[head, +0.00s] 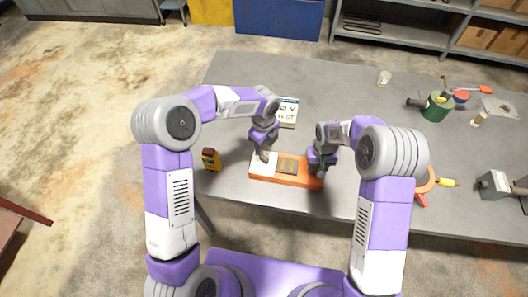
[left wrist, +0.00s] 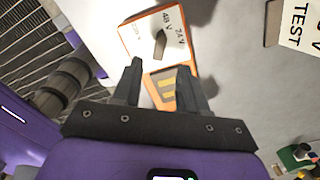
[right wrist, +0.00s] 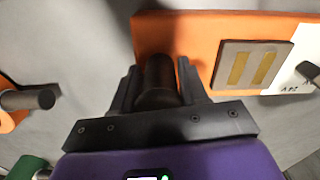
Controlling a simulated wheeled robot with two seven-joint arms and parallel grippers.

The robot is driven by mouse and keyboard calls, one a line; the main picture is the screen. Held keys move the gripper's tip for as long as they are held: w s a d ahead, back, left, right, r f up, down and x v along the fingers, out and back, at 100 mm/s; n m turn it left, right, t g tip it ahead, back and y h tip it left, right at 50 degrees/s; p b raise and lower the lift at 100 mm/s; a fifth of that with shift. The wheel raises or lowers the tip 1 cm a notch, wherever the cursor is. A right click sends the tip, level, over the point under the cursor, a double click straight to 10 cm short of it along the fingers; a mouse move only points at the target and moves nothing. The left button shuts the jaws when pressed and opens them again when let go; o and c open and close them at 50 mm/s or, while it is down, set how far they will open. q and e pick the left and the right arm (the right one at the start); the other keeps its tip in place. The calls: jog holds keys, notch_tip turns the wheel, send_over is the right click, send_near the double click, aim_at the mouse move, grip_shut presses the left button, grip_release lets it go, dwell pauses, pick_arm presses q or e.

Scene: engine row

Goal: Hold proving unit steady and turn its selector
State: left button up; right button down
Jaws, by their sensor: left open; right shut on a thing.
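The proving unit (head: 284,182) is an orange block lying on the table near its front edge. It has a white dial face, and a plate with two gold strips (right wrist: 248,66). The dark selector (left wrist: 160,43) stands on the white face in the left wrist view, with "48 V" and "24 V" printed beside it. My left gripper (left wrist: 157,72) is open, its fingertips just short of the selector, apart from it in that view. My right gripper (right wrist: 158,72) is shut on the dark upright grip (right wrist: 158,85) at the other end of the unit.
A yellow-and-black meter (head: 211,159) stands left of the unit.

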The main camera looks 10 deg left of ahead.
pick_arm(q)
jog(key=shift+r, duration=2.4)
pick_arm(e)
jog(key=c, duration=0.5)
grip_release()
jog(key=shift+r, duration=0.1)
